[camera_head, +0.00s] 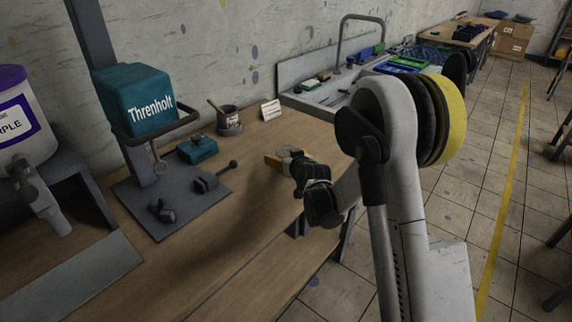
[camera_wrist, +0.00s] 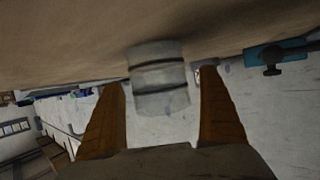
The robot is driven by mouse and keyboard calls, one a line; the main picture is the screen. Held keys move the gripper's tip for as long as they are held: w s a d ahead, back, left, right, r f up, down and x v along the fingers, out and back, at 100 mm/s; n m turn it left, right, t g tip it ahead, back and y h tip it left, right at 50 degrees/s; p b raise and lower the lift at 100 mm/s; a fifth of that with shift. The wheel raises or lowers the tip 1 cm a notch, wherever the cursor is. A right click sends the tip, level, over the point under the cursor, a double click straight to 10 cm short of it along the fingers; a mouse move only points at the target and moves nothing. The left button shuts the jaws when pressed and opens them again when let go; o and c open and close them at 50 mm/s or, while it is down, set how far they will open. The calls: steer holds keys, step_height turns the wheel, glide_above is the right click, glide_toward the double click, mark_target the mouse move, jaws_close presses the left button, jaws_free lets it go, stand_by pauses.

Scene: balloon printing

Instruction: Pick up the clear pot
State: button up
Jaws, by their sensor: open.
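The clear pot (camera_wrist: 158,75), a pale see-through cylinder with darker bands, shows in the wrist view against the wooden table. It appears between the two orange fingers of my gripper (camera_wrist: 160,88), with a visible gap on each side. In the head view my gripper (camera_head: 283,157) is low over the right part of the table. A small pale part of the pot (camera_head: 286,151) shows at the fingers there; the gripper hides most of the rest. The gripper is open, and I see no finger touching the pot.
A teal Threnholt press (camera_head: 150,98) stands on a dark base plate to the left, with a teal box (camera_head: 197,149) and dark tools beside it. A dark cup (camera_head: 229,118) and a small card (camera_head: 271,109) stand near the wall. The table front is clear.

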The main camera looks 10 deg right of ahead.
steer(key=c, duration=1.1)
steer(key=shift+r, duration=0.1)
